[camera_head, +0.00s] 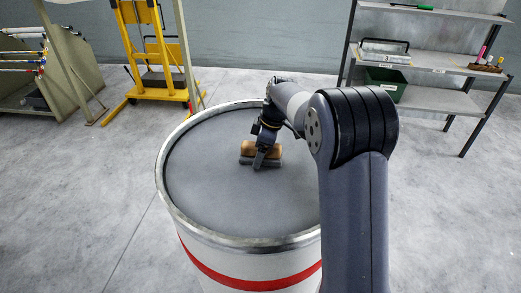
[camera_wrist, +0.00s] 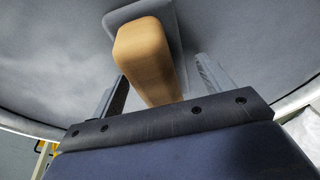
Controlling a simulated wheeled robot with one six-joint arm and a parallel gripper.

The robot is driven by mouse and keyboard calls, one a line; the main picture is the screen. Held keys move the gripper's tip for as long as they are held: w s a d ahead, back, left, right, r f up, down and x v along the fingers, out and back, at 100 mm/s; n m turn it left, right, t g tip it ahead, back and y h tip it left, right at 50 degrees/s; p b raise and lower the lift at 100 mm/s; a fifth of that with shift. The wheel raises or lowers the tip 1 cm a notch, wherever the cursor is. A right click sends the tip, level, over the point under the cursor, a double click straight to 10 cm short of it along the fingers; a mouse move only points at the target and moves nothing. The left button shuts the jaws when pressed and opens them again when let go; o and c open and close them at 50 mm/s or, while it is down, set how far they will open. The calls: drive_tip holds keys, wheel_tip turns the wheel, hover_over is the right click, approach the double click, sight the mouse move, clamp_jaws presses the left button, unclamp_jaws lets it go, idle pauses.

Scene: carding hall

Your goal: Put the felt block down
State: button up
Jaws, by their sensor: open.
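The felt block shows as a tan wooden handle (camera_head: 248,147) on a grey pad (camera_head: 247,161), on the grey top of a white drum (camera_head: 215,200). In the wrist view the wooden handle (camera_wrist: 145,55) points toward my gripper, with the grey pad (camera_wrist: 170,20) behind it, flat against the drum top. My gripper (camera_head: 258,163) is at the block; in the wrist view its two fingers (camera_wrist: 162,82) are spread on either side of the handle, with gaps visible. Part of the block is hidden behind my gripper in the head view.
The drum top is otherwise bare, with a raised metal rim (camera_head: 176,207). A grey shelf unit (camera_head: 430,68) with a green bin (camera_head: 385,84) stands at back right. A yellow lift (camera_head: 160,55) stands behind the drum, and a rack (camera_head: 50,70) is at left.

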drive_tip(key=v, duration=0.3)
drive_tip(key=b+v, duration=0.1)
drive_tip(key=v, duration=0.3)
drive_tip(key=b+v, duration=0.1)
drive_tip(key=v, duration=0.2)
drive_tip(key=shift+w+d+r, duration=0.2)
drive_tip(key=shift+w+r, duration=0.05)
drive_tip(key=shift+r, duration=0.05)
drive_tip(key=shift+f, duration=0.1)
drive_tip(key=p+x, duration=0.1)
drive_tip(key=x, duration=0.5)
drive_tip(key=p+x, duration=0.1)
drive_tip(key=x, duration=0.3)
drive_tip(key=shift+s+a+p, duration=0.25)
drive_tip(key=shift+p, duration=0.05)
wheel_tip(320, 180, up, 4)
drive_tip(key=shift+f+b, duration=0.2)
drive_tip(key=shift+b, duration=0.65)
drive_tip(key=shift+r, duration=0.85)
